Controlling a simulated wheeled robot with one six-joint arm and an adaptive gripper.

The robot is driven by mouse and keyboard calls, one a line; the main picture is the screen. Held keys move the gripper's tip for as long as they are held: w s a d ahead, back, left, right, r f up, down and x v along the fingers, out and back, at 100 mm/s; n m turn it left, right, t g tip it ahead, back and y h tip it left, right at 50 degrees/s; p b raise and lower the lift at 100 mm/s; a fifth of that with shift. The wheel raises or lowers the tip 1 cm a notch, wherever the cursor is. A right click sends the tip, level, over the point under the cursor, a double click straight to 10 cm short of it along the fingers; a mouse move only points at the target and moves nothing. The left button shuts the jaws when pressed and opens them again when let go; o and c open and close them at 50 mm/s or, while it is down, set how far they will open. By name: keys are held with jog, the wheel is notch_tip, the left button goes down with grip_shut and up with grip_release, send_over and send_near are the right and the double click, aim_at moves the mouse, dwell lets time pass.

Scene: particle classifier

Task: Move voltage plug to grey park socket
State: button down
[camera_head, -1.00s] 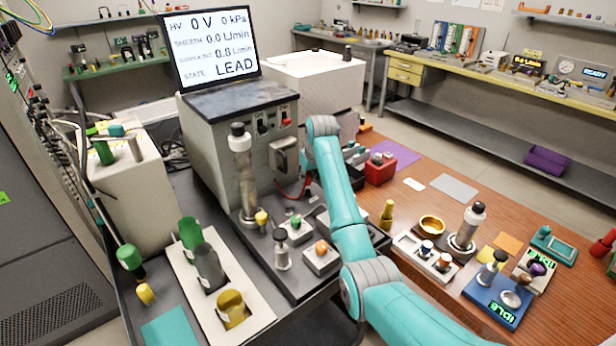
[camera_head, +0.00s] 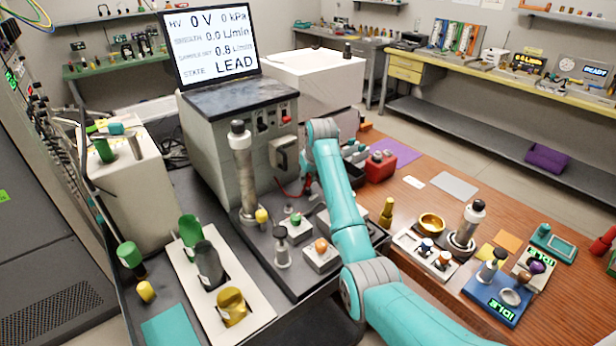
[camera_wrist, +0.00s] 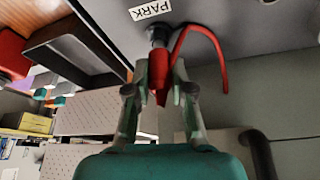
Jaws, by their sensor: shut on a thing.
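In the wrist view the red voltage plug (camera_wrist: 161,72) with its red cable (camera_wrist: 204,35) is between the fingertips of my gripper (camera_wrist: 160,88), which is shut on it. The plug's far end meets the dark grey park socket (camera_wrist: 157,33) beside the white PARK label (camera_wrist: 149,8). I cannot tell how deep the plug sits. In the head view the red cable (camera_head: 294,189) shows at the front of the grey cabinet (camera_head: 215,150). My gripper, the plug and the socket are hidden behind my teal arm there.
A tall grey column (camera_head: 243,170) and small knobs stand left of my arm. A red box (camera_head: 380,166) stands beyond it on the wooden table. A dark handle (camera_wrist: 258,152) sticks out at lower right in the wrist view. The display (camera_head: 211,47) reads 0 V and LEAD.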

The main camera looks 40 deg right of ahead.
jog(key=shift+f, duration=0.75)
jog(key=c, duration=0.9)
grip_release()
jog(key=shift+c, duration=0.2)
jog(key=shift+r, duration=0.1)
jog(key=v, duration=1.1)
jog(key=shift+s+r, duration=0.3)
jog(key=shift+r, duration=0.05)
